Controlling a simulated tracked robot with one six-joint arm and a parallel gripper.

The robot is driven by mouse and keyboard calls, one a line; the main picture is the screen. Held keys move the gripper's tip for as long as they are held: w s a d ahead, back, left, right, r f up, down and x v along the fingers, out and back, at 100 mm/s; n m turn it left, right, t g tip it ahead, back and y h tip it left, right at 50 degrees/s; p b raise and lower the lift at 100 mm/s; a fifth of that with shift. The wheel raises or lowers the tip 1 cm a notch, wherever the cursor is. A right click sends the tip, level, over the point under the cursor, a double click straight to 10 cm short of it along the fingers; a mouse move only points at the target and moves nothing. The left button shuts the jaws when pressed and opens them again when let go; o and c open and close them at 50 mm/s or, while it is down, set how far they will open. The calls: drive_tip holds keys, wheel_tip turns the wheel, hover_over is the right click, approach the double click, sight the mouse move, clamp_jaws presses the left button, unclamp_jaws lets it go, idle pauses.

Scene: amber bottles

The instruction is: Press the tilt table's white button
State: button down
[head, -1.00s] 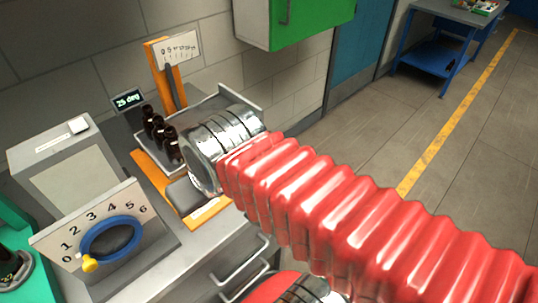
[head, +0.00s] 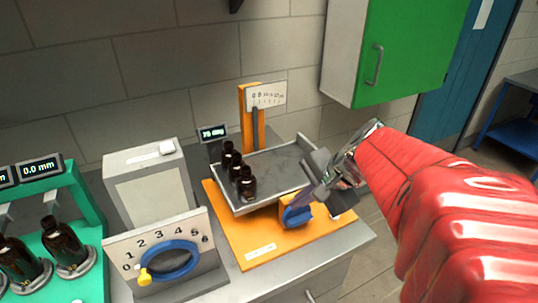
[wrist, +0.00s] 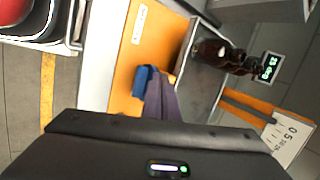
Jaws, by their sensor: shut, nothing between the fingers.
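The tilt table has an orange base (head: 237,241) and a grey metal tray (head: 283,160) that sits tilted, with several dark amber bottles (head: 246,184) at its left edge. A blue knob (head: 294,217) is at the base's right side. It also shows in the wrist view (wrist: 145,82). My gripper (head: 308,202) is shut and empty, its tips close by the knob; I cannot tell whether they touch. I see no other clear white button on the table.
A dial panel with a blue ring (head: 170,261) and yellow pointer stands at front left. A green stand (head: 84,204) with amber bottles is at far left. A small display (head: 213,132) and a scale board (head: 266,95) stand behind the tray. A green cabinet (head: 410,50) hangs at upper right.

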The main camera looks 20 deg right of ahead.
sight(339, 217)
drive_tip(key=d+m+t, duration=0.3)
drive_tip(key=d+m, duration=0.6)
drive_tip(key=d, duration=0.5)
drive_tip(key=shift+w+d+f+h, duration=0.3)
drive_tip(key=shift+w+d, duration=0.1)
drive_tip(key=shift+w, duration=0.05)
drive_tip(key=shift+f, duration=0.1)
drive_tip(key=shift+f, duration=4.35)
drive_tip(key=shift+f, duration=0.1)
drive_tip(key=shift+f, duration=0.25)
drive_tip(key=shift+f, duration=0.45)
drive_tip(key=shift+r, duration=0.9)
